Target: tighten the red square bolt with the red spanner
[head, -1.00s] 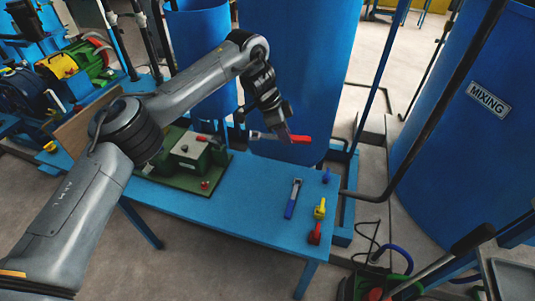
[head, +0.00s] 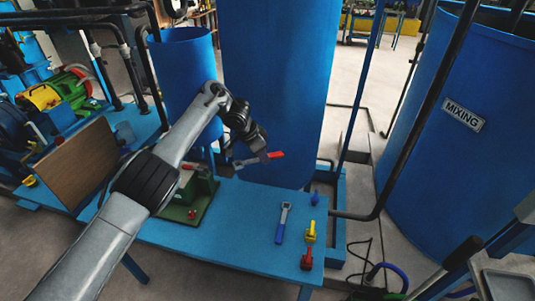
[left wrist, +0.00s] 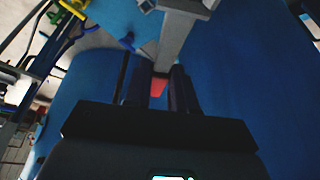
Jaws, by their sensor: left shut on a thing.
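My left gripper (head: 261,153) is shut on the red spanner (head: 275,156), held in the air above the back of the blue table. Its red handle end points right and its grey head points left, towards the green fixture. In the left wrist view the spanner's grey shaft (left wrist: 176,38) runs forward from between the fingers, with a bit of red between them. A small red piece (head: 191,214) sits on the green fixture's base plate; whether it is the red square bolt is too small to tell. My arm hides part of the fixture. My right gripper is not in view.
A blue-handled spanner (head: 282,223) lies on the table (head: 225,252). Near the right edge stand small blue (head: 315,198), yellow (head: 310,232) and red (head: 307,258) pieces. A brown board (head: 72,165) leans at left. A large blue tank (head: 275,80) rises behind the table.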

